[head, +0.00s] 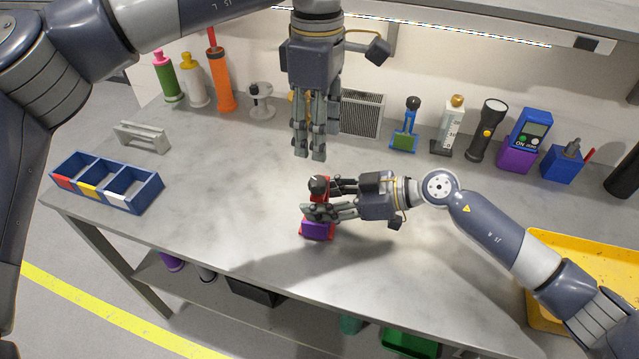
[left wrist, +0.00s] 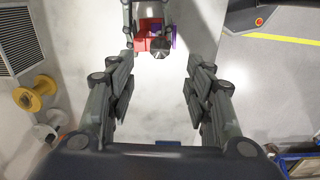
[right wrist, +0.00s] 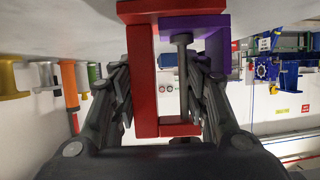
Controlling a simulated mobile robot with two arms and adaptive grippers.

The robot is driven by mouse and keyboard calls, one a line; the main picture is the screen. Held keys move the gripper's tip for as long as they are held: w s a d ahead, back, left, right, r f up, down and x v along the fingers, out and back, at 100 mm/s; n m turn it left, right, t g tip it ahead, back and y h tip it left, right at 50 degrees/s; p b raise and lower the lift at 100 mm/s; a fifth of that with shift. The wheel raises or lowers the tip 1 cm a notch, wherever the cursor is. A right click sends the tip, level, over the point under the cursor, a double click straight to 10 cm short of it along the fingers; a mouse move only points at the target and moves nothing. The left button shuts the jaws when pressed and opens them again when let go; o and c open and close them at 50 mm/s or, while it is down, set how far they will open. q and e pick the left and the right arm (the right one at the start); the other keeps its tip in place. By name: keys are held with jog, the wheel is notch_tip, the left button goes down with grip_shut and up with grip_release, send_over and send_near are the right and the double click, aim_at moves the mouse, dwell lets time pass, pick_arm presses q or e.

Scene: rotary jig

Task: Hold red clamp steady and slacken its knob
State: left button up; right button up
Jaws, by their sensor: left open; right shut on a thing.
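The red clamp (head: 331,232) stands on the table near its middle, with a purple part (head: 317,230) at its foot and a dark grey knob (head: 318,184) on top. My right gripper (head: 318,206) is shut on the clamp from the right and hides much of it. In the right wrist view the red frame (right wrist: 142,80), the purple part (right wrist: 194,26) and a grey screw (right wrist: 183,75) show between the fingers. My left gripper (head: 309,156) is open, empty and pointing down, above and apart from the knob. The left wrist view shows the knob (left wrist: 160,50) beyond the fingertips.
A blue tray (head: 135,202) with several compartments sits at the left, near a grey rack (head: 141,137). Bottles, a flashlight (head: 487,130), a meter (head: 530,130) and other items line the back. A yellow tray (head: 560,243) lies at the right. The tabletop around the clamp is clear.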

aim_at(319, 181)
pick_arm(q)
notch_tip(319, 181, down, 10)
jog(key=m, duration=0.7)
dwell(0.4)
jog(key=c, duration=1)
